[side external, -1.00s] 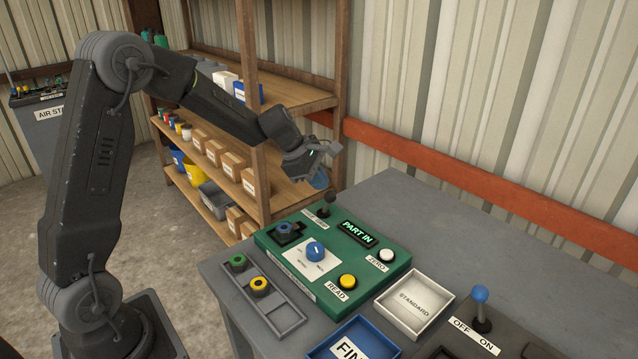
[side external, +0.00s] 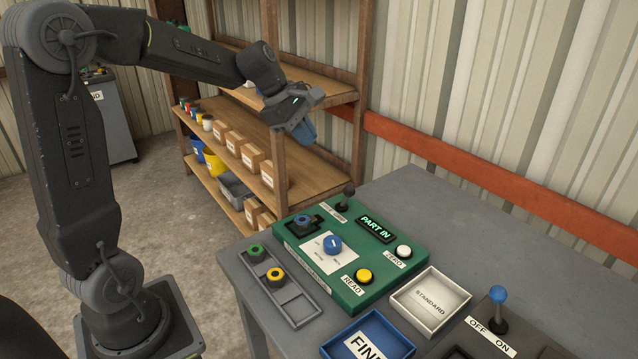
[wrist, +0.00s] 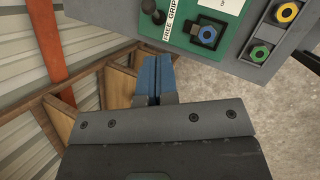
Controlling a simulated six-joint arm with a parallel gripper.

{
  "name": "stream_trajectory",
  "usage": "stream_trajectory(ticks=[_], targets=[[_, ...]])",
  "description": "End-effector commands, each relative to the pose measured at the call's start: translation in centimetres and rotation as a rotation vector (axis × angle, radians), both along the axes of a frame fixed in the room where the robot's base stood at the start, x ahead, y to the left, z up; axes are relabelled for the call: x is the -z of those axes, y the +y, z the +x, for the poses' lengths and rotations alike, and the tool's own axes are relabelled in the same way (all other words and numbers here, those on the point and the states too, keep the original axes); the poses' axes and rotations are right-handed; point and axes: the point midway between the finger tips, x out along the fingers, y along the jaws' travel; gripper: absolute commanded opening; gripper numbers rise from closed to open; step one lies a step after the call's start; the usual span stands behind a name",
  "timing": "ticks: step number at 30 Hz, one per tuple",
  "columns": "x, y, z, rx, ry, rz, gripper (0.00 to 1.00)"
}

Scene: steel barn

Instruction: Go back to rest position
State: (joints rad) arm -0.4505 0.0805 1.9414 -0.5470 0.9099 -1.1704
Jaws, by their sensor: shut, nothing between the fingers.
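My gripper (side external: 306,130) is in the air above and behind the green panel (side external: 372,285), clear of the table. Its blue fingers are together and hold nothing; they also show in the wrist view (wrist: 153,78). The panel carries a blue knob (side external: 332,244), a yellow READ button (side external: 364,276), a white ZERO button (side external: 404,251), a dark lever (side external: 347,197) and a lit display (side external: 376,229) reading PART IN. A blue-topped part (side external: 303,222) sits in the panel's dark holder.
A grey tray (side external: 300,311) holds a green ring and a yellow ring. A white STANDARD tray (side external: 462,290), a blue tray (side external: 398,332) and an OFF/ON lever (side external: 498,294) stand on the grey table (side external: 465,215). Wooden shelves (side external: 300,165) with boxes stand close behind my gripper.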

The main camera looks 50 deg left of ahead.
Motion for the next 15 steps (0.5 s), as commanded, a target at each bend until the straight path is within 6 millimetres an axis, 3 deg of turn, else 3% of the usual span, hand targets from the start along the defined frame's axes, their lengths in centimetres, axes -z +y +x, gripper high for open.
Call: stream_trajectory(ticks=[5, 9, 15], targets=[[-1.9, -5.7, -5.4, 0.428, -0.090, 0.259, 0.00], [-2.2, -9.5, -11.0, 0.848, -0.169, 0.514, 0.00], [-1.1, -12.1, -17.8, 1.366, -0.255, 0.833, 0.00]])
